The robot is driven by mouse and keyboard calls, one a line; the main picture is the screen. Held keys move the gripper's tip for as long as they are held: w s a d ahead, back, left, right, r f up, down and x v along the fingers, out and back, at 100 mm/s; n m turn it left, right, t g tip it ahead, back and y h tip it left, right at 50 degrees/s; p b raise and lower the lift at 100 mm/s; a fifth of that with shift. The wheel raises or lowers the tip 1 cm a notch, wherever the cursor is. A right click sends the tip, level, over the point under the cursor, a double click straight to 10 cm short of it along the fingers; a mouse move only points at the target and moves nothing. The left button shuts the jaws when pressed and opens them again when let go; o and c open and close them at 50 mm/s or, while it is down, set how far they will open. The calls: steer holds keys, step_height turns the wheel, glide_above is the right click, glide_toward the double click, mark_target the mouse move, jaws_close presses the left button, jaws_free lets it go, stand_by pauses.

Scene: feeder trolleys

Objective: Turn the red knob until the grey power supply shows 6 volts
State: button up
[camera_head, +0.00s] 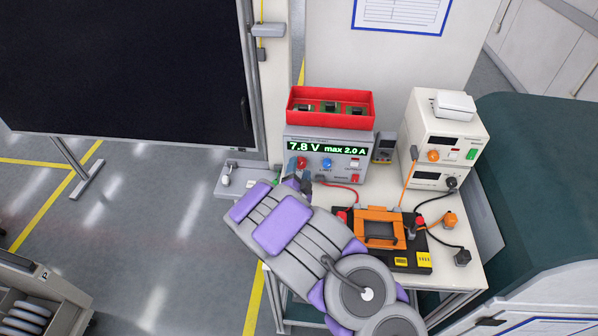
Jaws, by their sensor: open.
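The grey power supply (348,172) stands on the white trolley top, and its green display reads 7.8 V and max 2.0 A. The red knob (301,162) is at the left of its front panel, with a blue knob (326,164) to its right. My gripper (296,172) is at the lower left of the panel, right by the red knob. The gripper is open, but my arm hides part of it. I cannot tell whether its fingers are around the knob or only in front of it.
A red bin (331,108) sits on top of the supply. A cream instrument stack (441,140) stands to the right. A black battery with an orange handle (379,228) and several cables occupy the trolley front. Open floor lies to the left.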

steer(key=c, duration=1.1)
steer(key=shift+o, duration=0.2)
steer(key=shift+n, duration=0.3)
steer(key=shift+f+n+p, duration=0.1)
steer(key=shift+n+p, duration=0.95)
steer(key=shift+n, duration=1.75)
steer(key=o, duration=1.1)
steer(key=shift+c, duration=0.2)
